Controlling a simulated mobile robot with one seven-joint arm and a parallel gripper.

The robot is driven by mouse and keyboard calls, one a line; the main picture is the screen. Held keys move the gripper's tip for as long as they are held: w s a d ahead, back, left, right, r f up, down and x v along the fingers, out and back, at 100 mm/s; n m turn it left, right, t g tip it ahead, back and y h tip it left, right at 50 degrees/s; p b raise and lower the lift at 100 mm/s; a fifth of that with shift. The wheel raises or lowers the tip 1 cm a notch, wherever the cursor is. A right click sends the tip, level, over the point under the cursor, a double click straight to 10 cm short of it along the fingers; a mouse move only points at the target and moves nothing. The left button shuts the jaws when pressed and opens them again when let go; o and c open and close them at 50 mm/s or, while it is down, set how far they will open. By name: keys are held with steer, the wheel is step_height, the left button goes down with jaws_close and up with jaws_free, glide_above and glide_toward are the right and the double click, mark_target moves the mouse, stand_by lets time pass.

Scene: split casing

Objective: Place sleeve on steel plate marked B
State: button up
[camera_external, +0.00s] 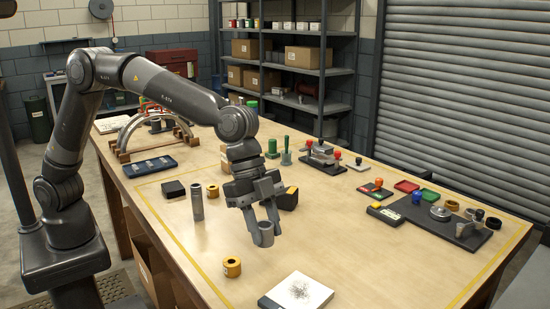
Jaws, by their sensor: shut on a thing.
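My gripper (263,222) is shut on a short grey metal sleeve (265,236) and holds it upright, low over the front middle of the table. I cannot tell whether the sleeve touches the tabletop. No letter B is readable in this view, so I cannot tell which thing is the steel plate marked B. A taller grey cylinder (197,203) stands upright to the left of my gripper.
A dark blue tray (150,167) lies back left. Clamps (323,155) and a dark fixture board (435,223) stand right.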

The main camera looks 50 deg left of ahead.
steer(key=s+d+m, duration=0.2)
steer(key=s+d, duration=0.2)
steer(key=s, duration=0.7)
glide_above(281, 300)
steer(key=a, duration=0.2)
steer(key=shift+g, duration=0.3)
step_height(281, 300, down, 6)
steer(key=shift+d+f, duration=0.1)
steer(key=shift+f, duration=0.1)
steer(key=shift+w+f, duration=0.1)
steer(key=shift+f, duration=1.9)
steer(key=shift+f, duration=0.1)
steer(key=shift+f, duration=0.1)
steer(key=o, duration=1.1)
steer(key=v, duration=1.2)
steer(key=shift+r, duration=0.2)
